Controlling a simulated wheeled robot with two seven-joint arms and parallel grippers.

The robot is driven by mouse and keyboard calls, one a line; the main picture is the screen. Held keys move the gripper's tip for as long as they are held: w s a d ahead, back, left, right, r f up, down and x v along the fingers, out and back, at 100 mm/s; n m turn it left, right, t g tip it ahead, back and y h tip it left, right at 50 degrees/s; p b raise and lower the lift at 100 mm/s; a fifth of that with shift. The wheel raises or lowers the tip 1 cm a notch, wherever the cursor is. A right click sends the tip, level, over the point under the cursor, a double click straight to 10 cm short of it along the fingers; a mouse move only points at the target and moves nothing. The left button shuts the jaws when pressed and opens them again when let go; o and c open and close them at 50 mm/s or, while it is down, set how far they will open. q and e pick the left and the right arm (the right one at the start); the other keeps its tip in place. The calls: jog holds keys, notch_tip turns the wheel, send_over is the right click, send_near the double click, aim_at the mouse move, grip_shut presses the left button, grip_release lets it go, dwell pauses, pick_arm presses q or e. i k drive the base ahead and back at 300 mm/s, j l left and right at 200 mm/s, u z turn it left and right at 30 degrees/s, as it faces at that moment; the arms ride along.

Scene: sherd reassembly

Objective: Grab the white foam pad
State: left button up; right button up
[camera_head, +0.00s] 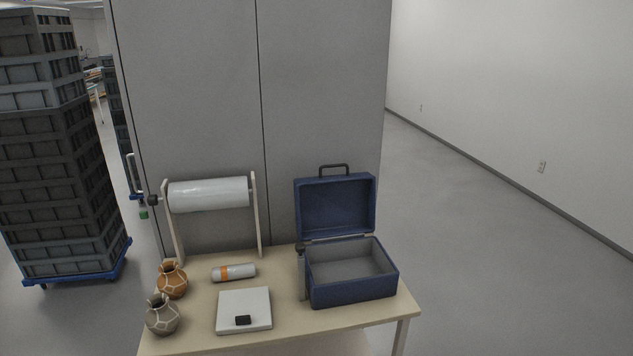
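A flat white square slab (258,301), which looks like the foam pad, lies on the front middle of the light wooden table (200,343). A small black block (243,320) sits on its front part.
Two patterned jars, one orange-brown (172,281) and one grey-brown (162,316), stand left of the slab. A grey cylinder with an orange band (233,272) lies behind it. An open blue case (350,290) stands right. A wrapping roll (208,194) on a stand is at the back.

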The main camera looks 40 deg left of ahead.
aim_at(247, 310)
jog(key=u, duration=0.4)
jog(key=i+j+u, duration=0.1)
jog(key=u, duration=0.35)
jog(key=j+u, duration=0.1)
jog(key=u, duration=0.3)
jog(key=i+u, duration=0.1)
jog(key=u, duration=0.3)
jog(key=i+j+z, duration=0.1)
jog(key=i+z, duration=0.15)
jog(key=i, duration=0.2)
jog(key=i+j+z, duration=0.15)
jog(key=i+z, duration=0.15)
jog(key=i, duration=0.2)
